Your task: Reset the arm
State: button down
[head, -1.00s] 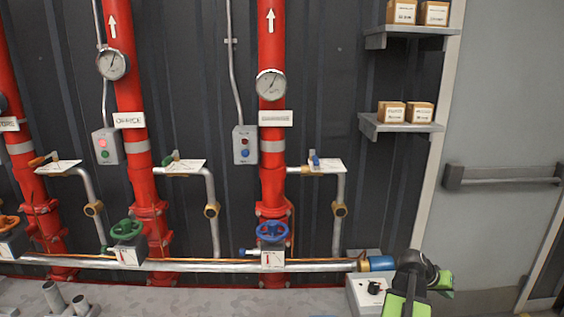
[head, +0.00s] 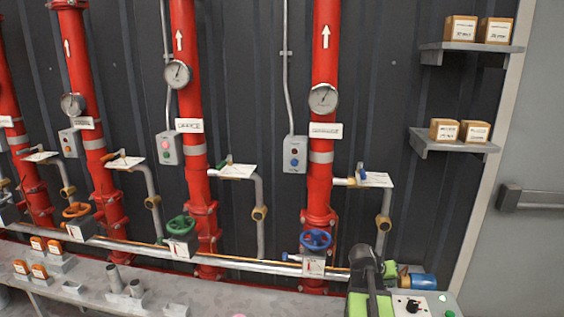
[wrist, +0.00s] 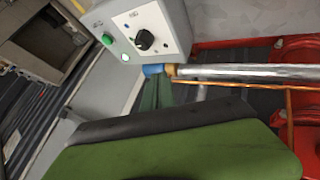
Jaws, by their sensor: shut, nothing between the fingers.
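My arm, green and black, rises at the lower right of the head view, with the green of my gripper (head: 391,270) partly hidden behind the dark joint. In the wrist view my gripper (wrist: 165,125) fills the lower middle as a green block with a black edge. It is shut and I see nothing held in it. It is near the grey control box (wrist: 185,22), which has a black knob (wrist: 144,40) and a lit green button (wrist: 107,38). Any contact cannot be told.
Red pipes (head: 323,120) with gauges and blue (head: 316,240), green (head: 181,225) and orange (head: 76,210) handwheels line the wall. A silver pipe (head: 270,267) runs low across them. A grey bench (head: 210,292) stands in front. Shelves (head: 455,147) hold boxes beside a door (head: 530,240).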

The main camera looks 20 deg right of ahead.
jog(key=w+a+r+n+t+y+p, duration=0.15)
jog(key=w+a, duration=0.35)
jog(key=a, duration=1)
jog(key=w+a+n+y+p, duration=0.25)
jog(key=w+a, duration=0.35)
jog(key=a, duration=0.8)
jog(key=s+a+f+n+g+y, duration=0.1)
jog(key=s+a+n+y, duration=0.1)
jog(key=a, duration=0.7)
jog(key=s+a+n+g+y, duration=0.1)
jog(key=s+a, duration=0.4)
jog(key=a, duration=0.5)
jog(key=shift+s+f+n+y+p, duration=0.25)
jog(key=shift+f+n+y+p, duration=0.2)
jog(key=shift+y, duration=0.25)
jog(key=shift+d+g, duration=0.1)
jog(key=shift+g, duration=0.15)
